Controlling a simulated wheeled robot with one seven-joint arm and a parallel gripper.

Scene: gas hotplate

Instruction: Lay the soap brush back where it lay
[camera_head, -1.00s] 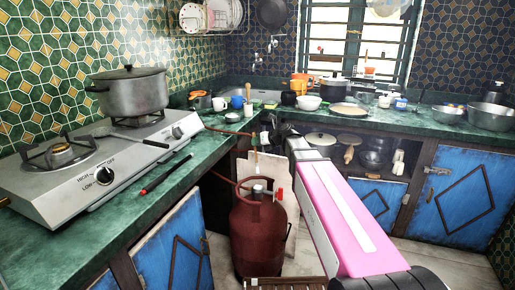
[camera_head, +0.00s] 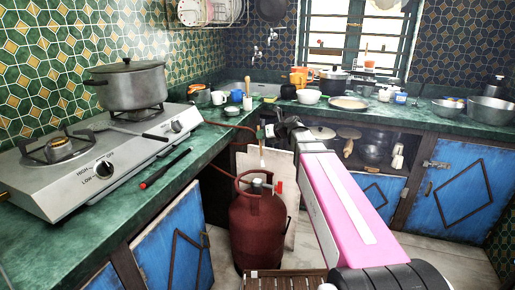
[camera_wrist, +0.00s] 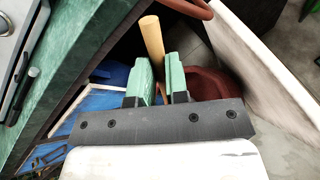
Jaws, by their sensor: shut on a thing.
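My gripper (camera_wrist: 162,82) is shut on the soap brush (camera_wrist: 152,38), whose pale wooden, rounded end sticks up between the two green finger pads in the wrist view. In the head view my gripper (camera_head: 268,131) is out over the gap in front of the counter corner, above the red gas cylinder. The brush (camera_head: 262,154) is small there and hangs below the fingers. Its bristles cannot be made out. The green counter (camera_head: 212,140) is to the left of my gripper and apart from it.
The hotplate (camera_head: 60,195) carries a lidded pot (camera_head: 130,86). A dark, red-ended rod (camera_head: 165,168) lies along the counter's front. A blue cup (camera_head: 236,97), a wooden-handled item (camera_head: 247,98) and bowls crowd the corner. The red gas cylinder (camera_head: 257,225) stands below.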

